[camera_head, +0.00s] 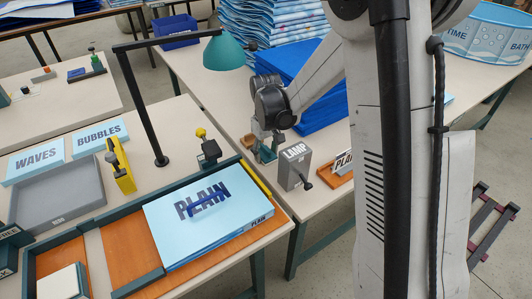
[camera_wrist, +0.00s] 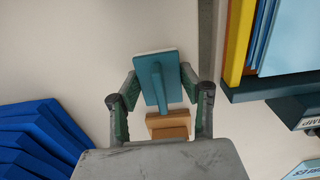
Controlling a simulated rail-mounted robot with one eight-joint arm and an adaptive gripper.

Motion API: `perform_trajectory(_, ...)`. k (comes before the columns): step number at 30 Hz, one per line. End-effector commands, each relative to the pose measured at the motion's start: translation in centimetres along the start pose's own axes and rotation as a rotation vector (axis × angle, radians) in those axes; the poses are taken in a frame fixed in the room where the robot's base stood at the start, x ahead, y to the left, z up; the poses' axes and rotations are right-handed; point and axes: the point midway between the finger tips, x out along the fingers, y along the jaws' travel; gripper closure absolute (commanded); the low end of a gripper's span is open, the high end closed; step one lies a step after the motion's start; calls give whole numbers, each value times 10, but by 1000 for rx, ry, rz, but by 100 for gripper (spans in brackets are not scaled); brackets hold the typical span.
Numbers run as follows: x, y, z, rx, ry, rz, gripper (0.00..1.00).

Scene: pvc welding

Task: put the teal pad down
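The teal pad (camera_wrist: 145,93) has a raised handle bar along its middle and a pale layer at its far edge. In the wrist view it lies between and just beyond the fingertips of my gripper (camera_wrist: 159,76). I cannot tell whether the fingertips touch the pad's sides.
A brown block (camera_wrist: 168,125) sits close beside the pad. The grey LAMP box (camera_head: 294,168) stands right of my gripper. A blue stack (camera_head: 315,105) lies behind. The PLAIN sheets (camera_head: 175,235) lie in a framed station at front left. Bare table lies left of the pad in the wrist view.

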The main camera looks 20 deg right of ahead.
Motion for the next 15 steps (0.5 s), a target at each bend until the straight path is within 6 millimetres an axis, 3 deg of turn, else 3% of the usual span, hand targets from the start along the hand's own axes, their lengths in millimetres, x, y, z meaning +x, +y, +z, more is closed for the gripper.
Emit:
perform_trajectory(1,1,0,0,0,0,0,56)
perform_trajectory(4,0,0,0,0,0,0,42)
perform_trajectory(15,-4,0,0,0,0,0,42)
